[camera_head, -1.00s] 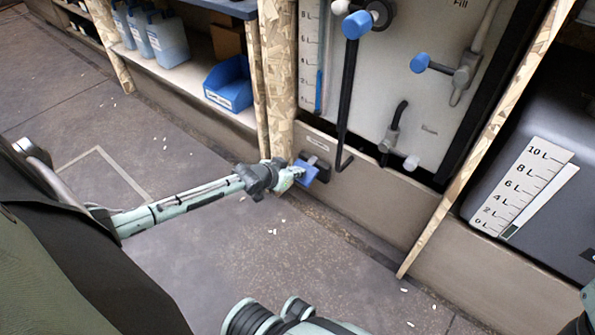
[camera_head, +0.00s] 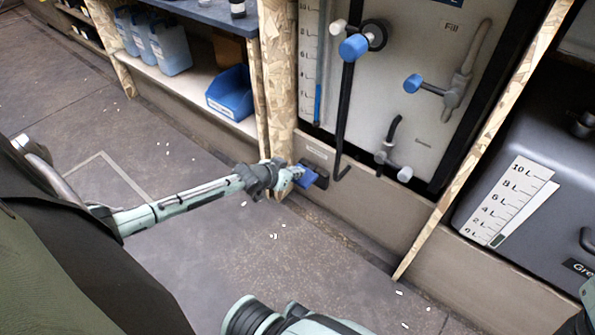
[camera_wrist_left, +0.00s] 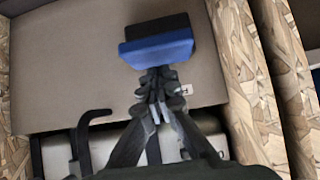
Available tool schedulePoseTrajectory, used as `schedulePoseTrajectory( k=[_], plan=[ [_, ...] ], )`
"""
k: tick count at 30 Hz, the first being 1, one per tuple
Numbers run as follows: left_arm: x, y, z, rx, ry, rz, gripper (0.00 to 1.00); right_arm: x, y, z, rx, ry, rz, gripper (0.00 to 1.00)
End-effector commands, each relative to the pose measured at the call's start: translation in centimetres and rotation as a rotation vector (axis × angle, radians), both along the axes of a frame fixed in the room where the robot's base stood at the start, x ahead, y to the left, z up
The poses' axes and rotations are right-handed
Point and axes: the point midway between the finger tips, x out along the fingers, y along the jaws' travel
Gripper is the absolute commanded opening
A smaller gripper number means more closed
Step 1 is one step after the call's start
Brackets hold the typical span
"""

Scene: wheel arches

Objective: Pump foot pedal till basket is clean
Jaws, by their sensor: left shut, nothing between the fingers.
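The blue foot pedal (camera_head: 308,177) sticks out from a dark mount low on the beige kick panel, at the foot of a chipboard post. My left gripper (camera_head: 293,176) is shut and empty, with its tips at the pedal's near side. In the left wrist view, the pedal (camera_wrist_left: 158,49) is a blue block in front of a black part, and the closed fingertips (camera_wrist_left: 160,80) are right at its edge; I cannot tell whether they press it. No basket is visible.
Above the pedal is a pale panel (camera_head: 425,125) with blue-knobbed valves and a level scale. A black rod (camera_head: 343,120) hangs close to the pedal's right. A grey tank (camera_head: 540,190) stands at right. A blue bin (camera_head: 231,95) sits on the left shelf. The floor (camera_head: 190,255) has small white bits.

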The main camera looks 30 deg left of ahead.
Motion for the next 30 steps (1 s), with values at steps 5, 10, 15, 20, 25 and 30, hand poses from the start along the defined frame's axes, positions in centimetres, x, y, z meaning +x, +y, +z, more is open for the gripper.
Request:
schedulePoseTrajectory(
  k=[5,10,15,20,25,30],
  plan=[
    [0.0,0.0,0.0,0.000,-0.001,0.000,0.00,0.0,0.0,0.0,0.000,0.000,0.000,0.40],
    [0.0,0.0,-0.6,0.000,-0.001,0.000,0.00,0.0,0.0,-0.5,0.000,0.000,0.000,0.40],
    [0.0,0.0,-1.8,-0.001,-0.002,-0.001,0.00,0.0,0.0,-1.4,0.000,0.000,0.000,0.40],
    [0.0,0.0,-2.9,0.000,-0.002,0.000,0.00,0.0,0.0,-2.2,0.000,0.000,0.000,0.40],
    [0.0,0.0,-4.2,0.000,0.000,0.000,0.00,0.0,0.0,-3.1,0.000,0.000,0.000,0.40],
    [-0.1,0.0,-4.1,0.000,0.002,0.000,0.00,0.0,0.0,-2.9,0.000,0.000,0.000,0.40]
  ],
)
